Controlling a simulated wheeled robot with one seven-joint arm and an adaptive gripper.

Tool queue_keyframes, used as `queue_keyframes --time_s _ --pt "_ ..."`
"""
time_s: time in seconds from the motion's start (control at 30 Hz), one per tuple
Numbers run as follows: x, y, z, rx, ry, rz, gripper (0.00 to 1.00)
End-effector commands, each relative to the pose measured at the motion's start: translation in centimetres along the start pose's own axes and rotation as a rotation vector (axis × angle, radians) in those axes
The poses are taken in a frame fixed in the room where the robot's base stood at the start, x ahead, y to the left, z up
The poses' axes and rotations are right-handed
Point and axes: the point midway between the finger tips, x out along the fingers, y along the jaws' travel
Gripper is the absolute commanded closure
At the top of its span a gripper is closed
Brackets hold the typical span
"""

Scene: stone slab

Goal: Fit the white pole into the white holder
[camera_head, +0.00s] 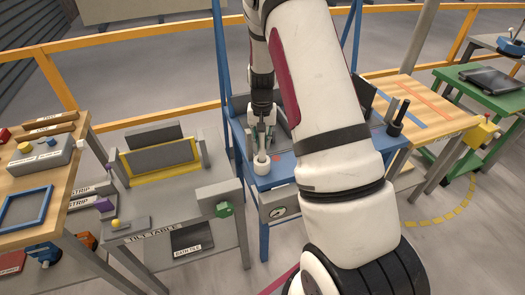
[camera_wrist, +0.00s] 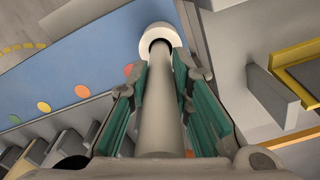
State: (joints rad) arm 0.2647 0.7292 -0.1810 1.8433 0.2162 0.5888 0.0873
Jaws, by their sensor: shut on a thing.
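My gripper (camera_wrist: 160,72) is shut on the white pole (camera_wrist: 160,115), with a green-padded finger on each side. The pole runs away from the wrist, along the line of the fingers. Its far end lines up with the round opening of the white holder (camera_wrist: 158,30); dark shadow shows around it there. I cannot tell how deep the end sits. In the head view my gripper (camera_head: 261,132) points down over the white holder (camera_head: 261,167) on the blue table, and the pole is mostly hidden by the fingers.
The blue table (camera_head: 284,173) carries coloured dots and grey blocks. A black upright peg (camera_head: 398,118) stands at its right. A grey tilt table (camera_head: 172,209) with a yellow-framed panel (camera_head: 160,157) is close on the left. My arm hides much of the blue table.

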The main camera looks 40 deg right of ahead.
Motion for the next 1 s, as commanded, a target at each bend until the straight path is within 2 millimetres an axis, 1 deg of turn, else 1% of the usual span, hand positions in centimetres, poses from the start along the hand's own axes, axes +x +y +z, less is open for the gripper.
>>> queue_keyframes --time_s 0.07,0.3,0.7,0.73,0.77,0.8,1.0 --pt "0.5 0.0 0.0 0.0 -0.001 0.0 1.0" --pt "3.5 0.0 0.0 0.0 -0.001 -0.001 1.0" --pt "4.1 -0.1 -0.1 0.0 0.0 -0.001 1.0" --pt "4.1 -0.1 0.0 0.0 0.0 -0.001 0.76" --pt "4.1 -0.1 0.0 0.0 0.0 -0.001 0.69" --pt "4.1 -0.1 0.0 0.0 0.0 -0.001 0.6" --pt "4.0 -0.1 0.0 0.0 0.0 -0.001 0.6"
